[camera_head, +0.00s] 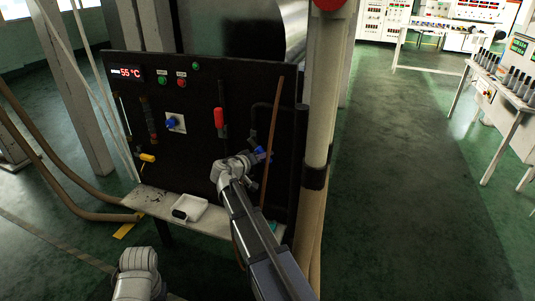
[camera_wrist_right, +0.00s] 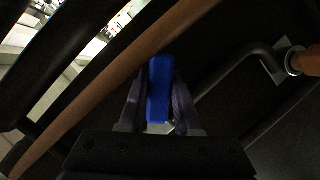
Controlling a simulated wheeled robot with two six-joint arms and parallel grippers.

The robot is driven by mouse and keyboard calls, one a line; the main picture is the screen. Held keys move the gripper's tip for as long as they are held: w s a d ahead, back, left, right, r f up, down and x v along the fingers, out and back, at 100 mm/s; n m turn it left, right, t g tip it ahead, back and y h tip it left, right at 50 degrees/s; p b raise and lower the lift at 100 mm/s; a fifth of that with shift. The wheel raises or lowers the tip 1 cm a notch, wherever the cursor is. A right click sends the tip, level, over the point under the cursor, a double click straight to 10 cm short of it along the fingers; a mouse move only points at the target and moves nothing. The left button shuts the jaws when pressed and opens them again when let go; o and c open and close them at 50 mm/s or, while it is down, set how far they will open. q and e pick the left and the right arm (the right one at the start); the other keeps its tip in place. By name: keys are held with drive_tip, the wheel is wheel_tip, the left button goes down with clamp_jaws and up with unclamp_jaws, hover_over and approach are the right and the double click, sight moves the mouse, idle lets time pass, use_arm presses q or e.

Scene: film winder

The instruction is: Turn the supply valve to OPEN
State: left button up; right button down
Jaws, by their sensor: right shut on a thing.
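The supply valve's handle is most likely the blue lever (camera_wrist_right: 160,85) between the fingers of my right gripper (camera_wrist_right: 157,106) in the right wrist view. The fingers are shut on it from both sides. In the head view, the blue lever (camera_head: 260,150) shows only in part at the lower right of the black panel (camera_head: 190,90), with my right gripper (camera_head: 250,158) at it. No OPEN marking is readable near it. Only a link of my left arm shows at the bottom left of the head view; its gripper is out of the picture.
A brown hose (camera_head: 272,140) runs close beside the blue lever. The panel also carries a red lever (camera_head: 219,118), a blue knob (camera_head: 171,122) and a yellow handle (camera_head: 147,157). A white tray (camera_head: 189,211) sits on the ledge below. A thick pale column (camera_head: 321,110) stands to the right.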

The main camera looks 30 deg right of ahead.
drive_tip(key=shift+w+a+f+m+t+y, duration=0.4)
drive_tip(key=shift+w+a+m+y, duration=0.2)
drive_tip(key=shift+m, duration=0.35)
drive_tip(key=shift+w+a+f+m+t+y, duration=0.25)
drive_tip(key=shift+w+a+m+t+y, duration=0.35)
drive_tip(key=shift+m, duration=0.4)
drive_tip(key=shift+w+a+f+m+t+y, duration=0.4)
drive_tip(key=shift+w+m, duration=0.3)
drive_tip(key=shift+m, duration=0.25)
drive_tip(key=shift+r, duration=0.1)
drive_tip(key=c, duration=0.6)
unclamp_jaws()
drive_tip(key=p+v, duration=0.3)
drive_tip(key=v, duration=0.5)
drive_tip(key=shift+w, duration=0.15)
